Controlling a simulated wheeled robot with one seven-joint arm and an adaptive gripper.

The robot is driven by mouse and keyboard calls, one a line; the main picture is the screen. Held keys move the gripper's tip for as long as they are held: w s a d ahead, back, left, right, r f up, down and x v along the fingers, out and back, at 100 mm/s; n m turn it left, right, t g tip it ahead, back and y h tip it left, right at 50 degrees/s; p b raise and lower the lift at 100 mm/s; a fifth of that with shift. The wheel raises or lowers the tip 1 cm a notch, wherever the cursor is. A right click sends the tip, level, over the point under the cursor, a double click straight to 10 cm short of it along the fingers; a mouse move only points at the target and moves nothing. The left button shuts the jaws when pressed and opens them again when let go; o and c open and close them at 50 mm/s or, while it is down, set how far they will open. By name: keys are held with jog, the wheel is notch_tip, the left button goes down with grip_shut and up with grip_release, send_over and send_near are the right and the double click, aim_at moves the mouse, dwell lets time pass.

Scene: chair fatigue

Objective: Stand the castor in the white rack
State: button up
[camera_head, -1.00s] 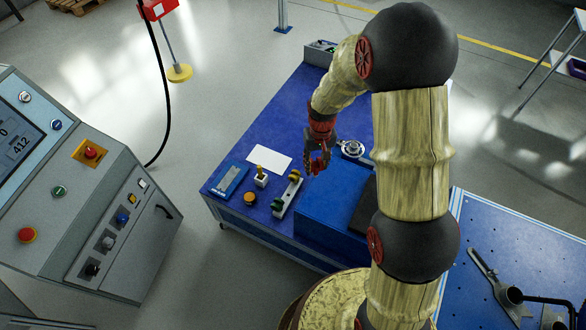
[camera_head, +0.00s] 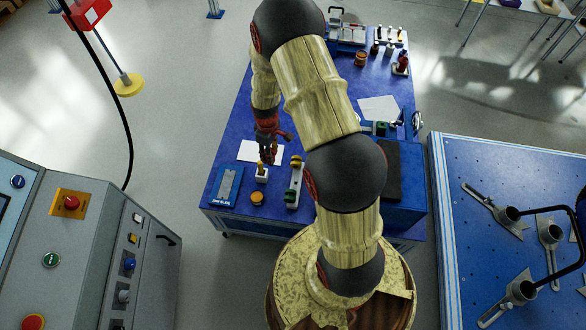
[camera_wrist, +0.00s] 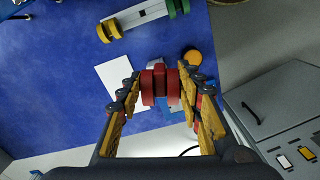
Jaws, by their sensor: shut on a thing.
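The white rack (camera_head: 293,181) lies on the blue table, with a yellow castor at its far end and a green one at its near end. In the wrist view the rack (camera_wrist: 146,16) runs across the top, its middle bare between the yellow castor (camera_wrist: 110,29) and the green castor (camera_wrist: 178,7). My gripper (camera_wrist: 163,86) is shut on a red castor (camera_wrist: 160,83), its two fingers on either side. In the head view my gripper (camera_head: 267,152) hangs above the table, left of the rack; the red castor is hard to make out there.
A small white block with a yellow top (camera_head: 262,173), an orange puck (camera_head: 257,198), a blue tray (camera_head: 226,186) and white paper (camera_head: 248,152) lie near the rack. A blue box (camera_head: 405,190) stands right of it. A grey console (camera_head: 100,250) is at left.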

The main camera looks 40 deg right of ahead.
jog(key=s+d+f+n+b, duration=0.2)
jog(key=s+d+f, duration=0.4)
jog(key=f, duration=0.4)
jog(key=shift+d+n, duration=0.7)
jog(key=shift+d, duration=0.05)
jog(key=shift+f+b, duration=1.85)
jog(key=shift+f, duration=1)
jog(key=shift+s+f+b, duration=0.1)
jog(key=shift+f+b, duration=0.95)
jog(key=shift+f, duration=0.7)
jog(key=o, duration=1.1)
jog(key=shift+r, duration=0.1)
jog(key=shift+c, duration=0.2)
jog(key=shift+o, duration=0.4)
notch_tip(320, 180, up, 12)
